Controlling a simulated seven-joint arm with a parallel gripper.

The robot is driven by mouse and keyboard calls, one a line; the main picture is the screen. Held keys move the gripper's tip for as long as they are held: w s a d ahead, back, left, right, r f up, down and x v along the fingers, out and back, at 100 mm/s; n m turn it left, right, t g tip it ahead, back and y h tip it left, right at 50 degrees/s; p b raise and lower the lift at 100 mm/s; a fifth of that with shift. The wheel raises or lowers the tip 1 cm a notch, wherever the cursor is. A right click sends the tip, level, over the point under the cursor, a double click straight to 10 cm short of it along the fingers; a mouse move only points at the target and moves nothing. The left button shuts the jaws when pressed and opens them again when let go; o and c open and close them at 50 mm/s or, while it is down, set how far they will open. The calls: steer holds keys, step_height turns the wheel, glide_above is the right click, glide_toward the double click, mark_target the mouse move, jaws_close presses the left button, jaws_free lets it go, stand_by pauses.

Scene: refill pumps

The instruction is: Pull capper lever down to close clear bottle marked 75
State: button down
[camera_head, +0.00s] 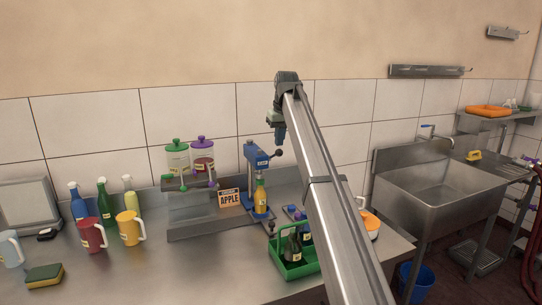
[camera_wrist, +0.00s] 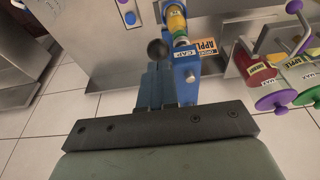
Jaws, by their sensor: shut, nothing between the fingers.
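The blue capper (camera_head: 256,160) stands on the counter with a bottle of amber liquid (camera_head: 261,196) upright beneath its head. The bottle's mark is too small to read. The capper's lever ends in a black ball knob (camera_head: 277,154), up and to the right of the capper. In the wrist view, the capper (camera_wrist: 185,72) bears a "CAP" label, the knob (camera_wrist: 158,49) shows just beyond my fingers, and part of the bottle (camera_wrist: 177,22) is visible. My gripper (camera_head: 280,139) is shut and empty, pointing down above the knob; I cannot tell whether it touches it.
An "APPLE" sign (camera_head: 229,198) stands left of the capper, near dispensers with green (camera_head: 177,160) and purple (camera_head: 202,157) lids. A green crate (camera_head: 293,267) with dark bottles is in front. Mugs and bottles stand left. A sink (camera_head: 440,185) is at right.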

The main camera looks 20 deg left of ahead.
mark_target(280, 150)
steer(key=shift+f, duration=0.55)
steer(key=shift+f, duration=0.15)
steer(key=shift+s+d+f, duration=0.15)
steer(key=shift+f, duration=0.25)
steer(key=shift+s+d+f, duration=0.1)
steer(key=shift+f, duration=0.25)
